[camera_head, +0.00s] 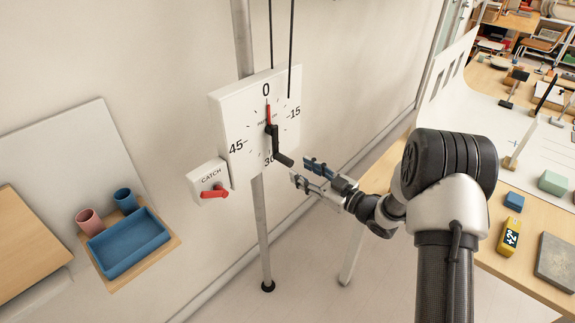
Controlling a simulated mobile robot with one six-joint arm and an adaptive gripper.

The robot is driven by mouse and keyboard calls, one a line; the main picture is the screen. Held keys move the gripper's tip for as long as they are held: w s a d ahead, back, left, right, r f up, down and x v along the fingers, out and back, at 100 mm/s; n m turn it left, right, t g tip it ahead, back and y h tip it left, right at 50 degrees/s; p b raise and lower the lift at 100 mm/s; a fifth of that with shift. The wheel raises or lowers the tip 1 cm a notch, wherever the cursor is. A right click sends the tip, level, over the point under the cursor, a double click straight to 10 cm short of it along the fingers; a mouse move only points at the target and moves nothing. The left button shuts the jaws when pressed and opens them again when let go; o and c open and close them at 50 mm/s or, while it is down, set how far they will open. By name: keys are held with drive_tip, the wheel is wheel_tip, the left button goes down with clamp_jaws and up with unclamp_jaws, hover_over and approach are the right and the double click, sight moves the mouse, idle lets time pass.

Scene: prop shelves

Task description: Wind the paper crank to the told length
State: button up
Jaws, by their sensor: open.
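The paper crank is a white square dial box (245,118) on a grey pole, marked 0, 15, 30 and 45 around its face. Its red pointer (267,114) points up at 0. A black crank handle (281,152) comes out of the dial's centre and hangs down to the lower right, partly covering the 30. Beside the dial at lower left is a white box labelled CATCH with a red lever (214,192). My gripper (304,173) is open and empty, just right of and below the crank grip, with its fingers towards it. It appears apart from the grip.
A blue tray (131,262) and pink and blue cups sit on a small shelf at left. At right, a wooden table (516,276) holds a yellow device reading +2 (509,237), blocks and a grey slab. The floor below the dial is clear around the pole (264,238).

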sight(291, 165)
drive_tip(key=b+x, duration=0.1)
drive_tip(key=x, duration=0.5)
drive_tip(key=shift+w+a, duration=0.25)
drive_tip(key=shift+a, duration=0.1)
drive_tip(key=shift+c, duration=0.5)
clamp_jaws()
